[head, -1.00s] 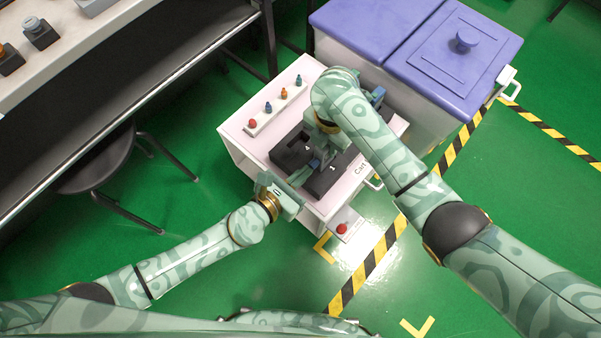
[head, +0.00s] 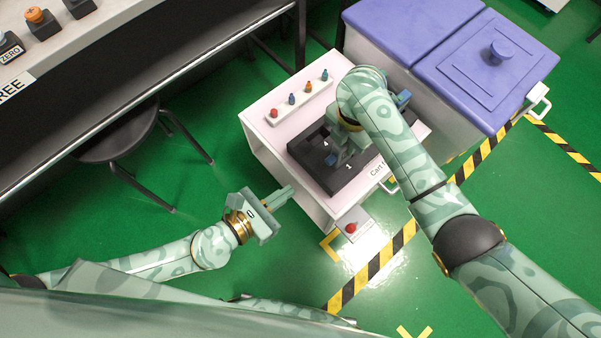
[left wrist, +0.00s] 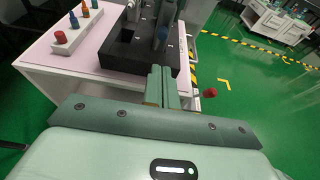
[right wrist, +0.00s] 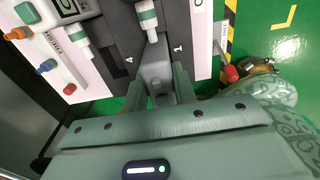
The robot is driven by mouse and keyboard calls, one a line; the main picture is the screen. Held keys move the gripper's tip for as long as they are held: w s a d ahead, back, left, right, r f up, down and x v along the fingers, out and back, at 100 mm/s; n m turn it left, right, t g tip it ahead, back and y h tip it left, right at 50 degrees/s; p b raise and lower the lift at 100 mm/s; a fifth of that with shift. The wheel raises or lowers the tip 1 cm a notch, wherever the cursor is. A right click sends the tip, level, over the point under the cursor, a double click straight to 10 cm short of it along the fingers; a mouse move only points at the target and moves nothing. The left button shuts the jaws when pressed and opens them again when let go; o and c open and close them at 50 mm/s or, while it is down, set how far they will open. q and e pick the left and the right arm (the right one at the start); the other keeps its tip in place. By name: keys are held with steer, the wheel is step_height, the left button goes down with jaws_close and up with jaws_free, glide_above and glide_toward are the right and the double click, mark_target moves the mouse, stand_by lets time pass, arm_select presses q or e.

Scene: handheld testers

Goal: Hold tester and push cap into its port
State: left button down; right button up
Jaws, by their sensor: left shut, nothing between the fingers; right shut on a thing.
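My right gripper (right wrist: 157,92) is shut on a grey tester (right wrist: 155,70), beside the tray label 1. In the head view the right gripper (head: 341,152) is over the black tray (head: 350,183), and my arm hides much of it. A white-and-green end (right wrist: 147,18) shows above the grey body; I cannot tell where its port is. My left gripper (head: 286,194) is shut and empty, left of the cart's front edge, apart from the tray. In the left wrist view its fingers (left wrist: 160,82) point toward the tray. Red (head: 274,113), blue (head: 292,99), orange (head: 308,86) and teal (head: 324,75) caps stand on a strip.
The tray sits on a white cart (head: 262,98). A purple-lidded bin (head: 490,75) stands right, a bench (head: 150,22) and dark stool (head: 115,143) left. Green floor is free around the left gripper.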

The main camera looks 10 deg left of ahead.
steer(key=o, duration=1)
arm_select(q)
steer(key=v, duration=0.4)
steer(key=shift+s+r, duration=0.1)
arm_select(e)
steer(key=shift+o, duration=0.2)
step_height(320, 180, up, 12)
